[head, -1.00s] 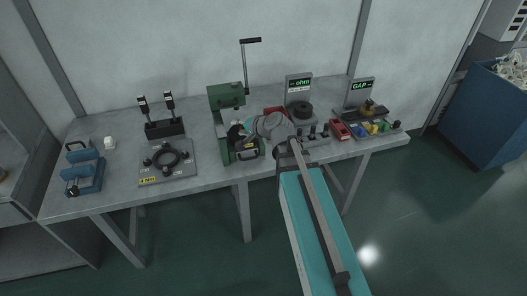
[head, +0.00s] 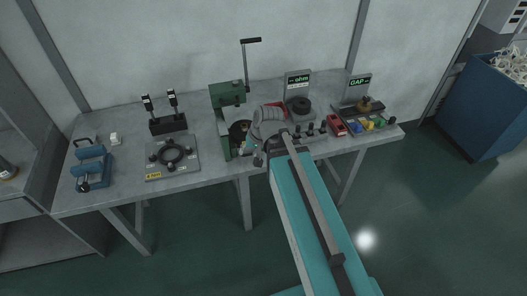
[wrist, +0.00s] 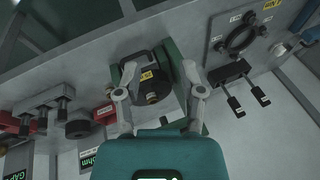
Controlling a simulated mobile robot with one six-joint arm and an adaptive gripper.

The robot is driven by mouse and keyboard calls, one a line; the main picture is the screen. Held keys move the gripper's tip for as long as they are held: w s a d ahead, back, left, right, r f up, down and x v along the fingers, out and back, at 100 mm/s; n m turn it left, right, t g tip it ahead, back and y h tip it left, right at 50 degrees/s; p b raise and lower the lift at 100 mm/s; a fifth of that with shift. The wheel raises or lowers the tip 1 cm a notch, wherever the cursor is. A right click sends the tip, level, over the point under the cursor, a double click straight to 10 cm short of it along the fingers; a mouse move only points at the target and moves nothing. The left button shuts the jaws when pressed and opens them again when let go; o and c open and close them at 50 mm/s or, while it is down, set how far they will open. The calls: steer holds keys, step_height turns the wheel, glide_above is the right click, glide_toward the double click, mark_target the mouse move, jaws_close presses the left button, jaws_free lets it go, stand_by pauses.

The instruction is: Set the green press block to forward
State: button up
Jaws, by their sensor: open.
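I cannot tell whether the fingers touch anything. In the head view my gripper (head: 256,155) is at the front of the press and hides most of its lower front. The setting of the press block cannot be read.
Left on the bench are a plate with a black ring (head: 172,168), a black two-post stand (head: 168,124) and a blue fixture (head: 91,165). Right are the ohm station (head: 298,83), a red device (head: 335,125) and the GAP station (head: 358,87).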

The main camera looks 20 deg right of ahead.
steer(key=s+d+r+n+g+h+p, duration=0.2)
steer(key=s+d+r+g+h+p, duration=0.1)
steer(key=s, duration=0.3)
steer(key=shift+d+r+p, duration=0.15)
steer(key=shift+p, duration=0.4)
steer(key=shift+s, duration=0.1)
steer(key=shift+f+b, duration=0.45)
steer(key=shift+f, duration=0.05)
steer(key=shift+s, duration=0.1)
